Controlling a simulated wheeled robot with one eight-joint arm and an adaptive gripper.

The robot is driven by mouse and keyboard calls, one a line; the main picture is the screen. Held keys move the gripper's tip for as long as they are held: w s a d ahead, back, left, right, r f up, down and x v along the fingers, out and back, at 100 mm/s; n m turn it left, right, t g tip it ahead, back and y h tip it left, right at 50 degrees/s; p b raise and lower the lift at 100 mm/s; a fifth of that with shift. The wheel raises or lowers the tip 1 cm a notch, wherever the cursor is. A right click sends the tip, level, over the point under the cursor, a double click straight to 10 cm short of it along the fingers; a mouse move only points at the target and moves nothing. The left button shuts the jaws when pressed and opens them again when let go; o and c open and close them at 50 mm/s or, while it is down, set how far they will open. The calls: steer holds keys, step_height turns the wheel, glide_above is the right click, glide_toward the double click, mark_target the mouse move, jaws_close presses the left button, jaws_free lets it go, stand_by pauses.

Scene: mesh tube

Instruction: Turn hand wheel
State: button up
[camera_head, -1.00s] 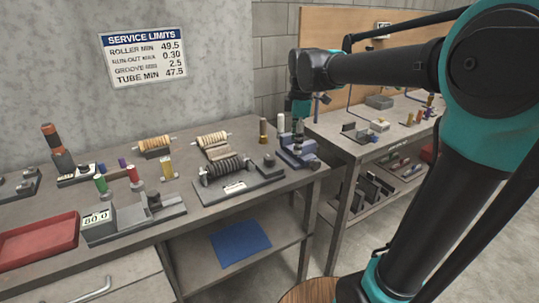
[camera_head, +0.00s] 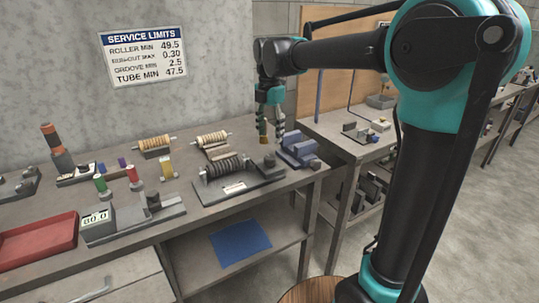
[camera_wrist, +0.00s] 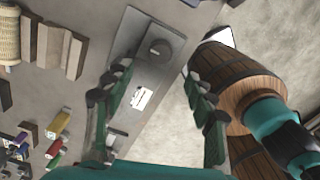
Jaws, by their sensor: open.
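The likely hand wheel is a small dark round knob (camera_head: 268,158) at the right end of a grey fixture plate (camera_head: 262,180) on the bench. In the wrist view the knob (camera_wrist: 159,48) shows as a dark disc on the plate, between and beyond my fingertips. A dark ribbed roller (camera_head: 226,167) is on the same fixture, to the left of the knob. My gripper (camera_head: 271,136) points down above the back right of the bench, apart from the knob. In the wrist view its two fingers (camera_wrist: 157,75) are spread wide with nothing between them.
A blue-grey device (camera_head: 299,152) stands close right of the fixture at the bench end. Two tan rollers (camera_head: 153,146) sit at the back. A gauge stand (camera_head: 100,220) and red tray (camera_head: 38,240) are to the left. A second bench (camera_head: 345,140) is on the right.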

mark_target(269, 157)
step_height(269, 157, down, 9)
steer(key=shift+r, duration=0.1)
steer(key=shift+c, duration=0.4)
steer(key=c, duration=1.1)
steer(key=shift+m, duration=0.4)
